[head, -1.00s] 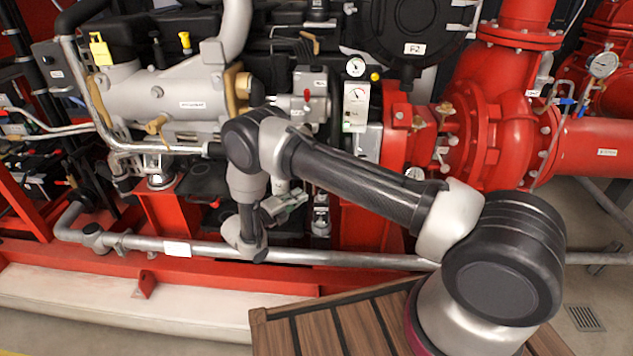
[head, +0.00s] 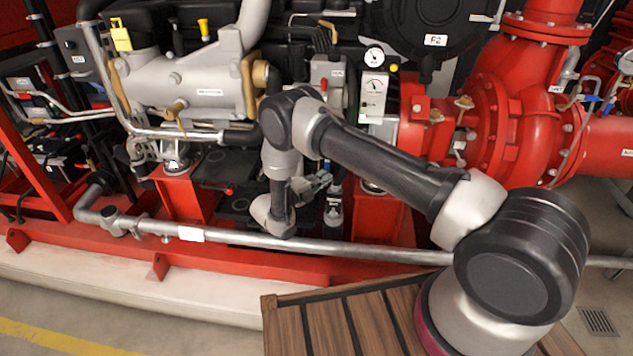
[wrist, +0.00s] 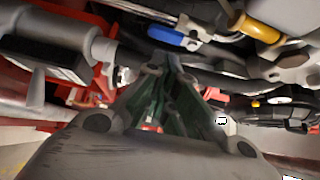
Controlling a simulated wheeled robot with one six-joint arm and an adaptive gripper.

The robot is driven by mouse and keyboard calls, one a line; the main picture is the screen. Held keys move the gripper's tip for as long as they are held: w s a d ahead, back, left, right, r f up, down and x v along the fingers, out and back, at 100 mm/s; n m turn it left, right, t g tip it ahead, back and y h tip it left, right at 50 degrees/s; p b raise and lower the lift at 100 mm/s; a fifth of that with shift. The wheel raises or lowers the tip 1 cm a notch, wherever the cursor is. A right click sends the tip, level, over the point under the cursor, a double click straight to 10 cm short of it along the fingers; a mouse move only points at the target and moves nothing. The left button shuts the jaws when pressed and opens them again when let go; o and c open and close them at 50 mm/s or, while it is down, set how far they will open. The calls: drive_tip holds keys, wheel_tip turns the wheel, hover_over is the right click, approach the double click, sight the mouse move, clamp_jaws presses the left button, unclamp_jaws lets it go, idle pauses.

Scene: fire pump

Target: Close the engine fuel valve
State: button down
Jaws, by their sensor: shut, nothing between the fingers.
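My gripper (wrist: 165,65) is shut and empty; its green fingers meet in the middle of the wrist view. In the head view it (head: 322,182) is small and partly behind my own arm, low beside the engine. In the wrist view a blue lever handle (wrist: 173,38) on a metal fitting lies just beyond and above the fingertips. A yellow handle (wrist: 256,28) is to its right. I cannot tell which handle, if either, is the engine fuel valve, nor whether the fingers touch the blue one. My arm hides part of the engine's lower side in the head view.
A grey horizontal pipe (head: 340,249) runs along the front of the red frame (head: 100,248), below my gripper. The engine's grey manifold (head: 190,88) is above left. A gauge panel (head: 374,95) and red pump (head: 500,135) are right. Floor is free at lower left (head: 60,315).

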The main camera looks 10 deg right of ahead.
drive_tip(key=shift+x, duration=2.25)
